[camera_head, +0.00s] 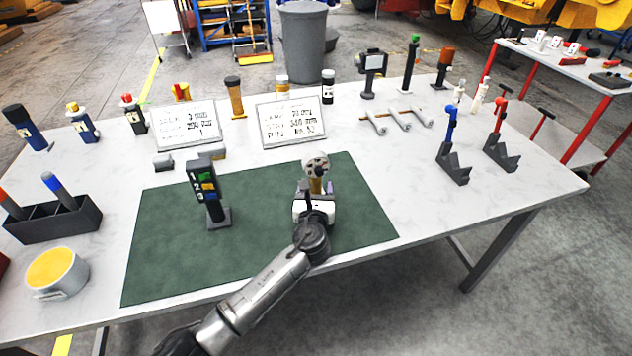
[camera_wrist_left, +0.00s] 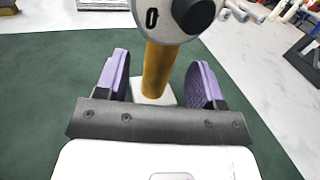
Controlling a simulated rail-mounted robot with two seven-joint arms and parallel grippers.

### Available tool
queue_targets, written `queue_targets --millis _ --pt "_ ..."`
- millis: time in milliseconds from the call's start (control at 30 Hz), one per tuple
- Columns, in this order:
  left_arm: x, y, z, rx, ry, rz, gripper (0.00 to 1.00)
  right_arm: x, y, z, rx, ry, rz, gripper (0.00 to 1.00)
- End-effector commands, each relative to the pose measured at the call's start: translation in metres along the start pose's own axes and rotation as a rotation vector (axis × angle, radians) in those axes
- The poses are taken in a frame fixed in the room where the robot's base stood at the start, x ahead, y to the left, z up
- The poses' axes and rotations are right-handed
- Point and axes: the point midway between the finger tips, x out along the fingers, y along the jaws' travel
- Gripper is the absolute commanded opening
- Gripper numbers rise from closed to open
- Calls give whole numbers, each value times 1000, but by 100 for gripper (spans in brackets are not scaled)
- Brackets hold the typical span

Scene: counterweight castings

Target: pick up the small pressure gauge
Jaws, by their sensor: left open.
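The small pressure gauge (camera_head: 316,163) stands upright on the green mat, right of its middle. It has a round grey head with a dark centre and a brass-coloured stem. In the left wrist view its stem (camera_wrist_left: 158,68) rises from a pale square base, and the top of the head is cut off. My left gripper (camera_head: 316,188) is open at the near side of the gauge. In the wrist view its purple-padded fingers (camera_wrist_left: 161,75) lie on either side of the stem, with gaps visible. My right gripper is not in view.
A dark device with coloured panels (camera_head: 208,192) stands left on the green mat (camera_head: 160,250). Two white sign boards (camera_head: 291,121) stand behind the mat. A black holder (camera_head: 55,220) and yellow-topped tin (camera_head: 57,272) are at left; hooked dark stands (camera_head: 453,160) are at right.

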Motion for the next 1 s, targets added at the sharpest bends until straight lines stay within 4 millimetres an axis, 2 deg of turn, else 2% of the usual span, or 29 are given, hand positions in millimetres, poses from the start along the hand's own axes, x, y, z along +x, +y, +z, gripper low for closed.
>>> queue_targets --millis 33,233,600,1000 --pt "7 -1 -4 0 -2 0 62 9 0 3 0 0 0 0" --pt "24 -1 -2 -1 0 0 62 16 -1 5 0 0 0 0" --pt "29 0 -1 -1 0 0 62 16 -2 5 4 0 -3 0" --pt "29 0 -1 -1 0 0 24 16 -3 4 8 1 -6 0"
